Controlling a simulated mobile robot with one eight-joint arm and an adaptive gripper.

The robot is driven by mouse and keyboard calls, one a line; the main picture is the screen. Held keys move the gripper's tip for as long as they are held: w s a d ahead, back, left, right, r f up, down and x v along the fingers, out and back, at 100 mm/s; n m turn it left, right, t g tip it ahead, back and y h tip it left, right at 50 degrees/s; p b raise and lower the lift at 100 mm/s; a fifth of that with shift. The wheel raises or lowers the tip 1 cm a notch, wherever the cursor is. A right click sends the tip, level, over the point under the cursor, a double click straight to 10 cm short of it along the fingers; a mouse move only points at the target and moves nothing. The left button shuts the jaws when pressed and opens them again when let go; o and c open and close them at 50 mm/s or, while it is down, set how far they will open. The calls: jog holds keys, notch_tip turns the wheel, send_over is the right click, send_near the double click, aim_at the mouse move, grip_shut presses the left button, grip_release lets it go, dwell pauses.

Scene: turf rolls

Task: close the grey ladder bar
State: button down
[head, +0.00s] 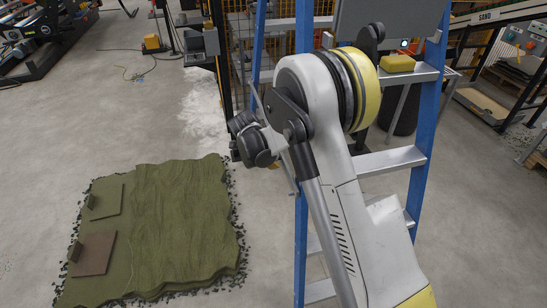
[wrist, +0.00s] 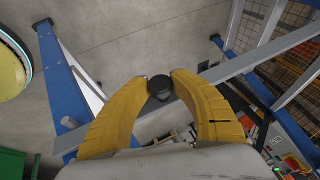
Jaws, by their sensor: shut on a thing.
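A stepladder with blue rails (head: 427,135) and grey steps stands behind my arm in the head view. In the wrist view, a grey bar (wrist: 248,63) runs slantwise between the blue rails (wrist: 66,85). My gripper (wrist: 159,78) has its two yellow fingers on either side of a dark round knob (wrist: 160,90) in line with this bar. The fingers are shut on the knob; whether it is fixed to the bar is hard to tell.
A stack of green turf (head: 180,230) lies on the floor at left, with a brown slab (head: 93,254) on it. A yellow block (head: 397,63) rests on a ladder step. A conveyor marked SAND (head: 490,16) stands at right. The floor left of the ladder is mostly clear.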

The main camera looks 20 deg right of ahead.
jog(key=shift+f, duration=0.35)
jog(key=shift+s, duration=0.1)
jog(key=c, duration=1.1)
grip_release()
jog(key=shift+a, duration=0.1)
jog(key=shift+r, duration=0.1)
jog(key=v, duration=1.2)
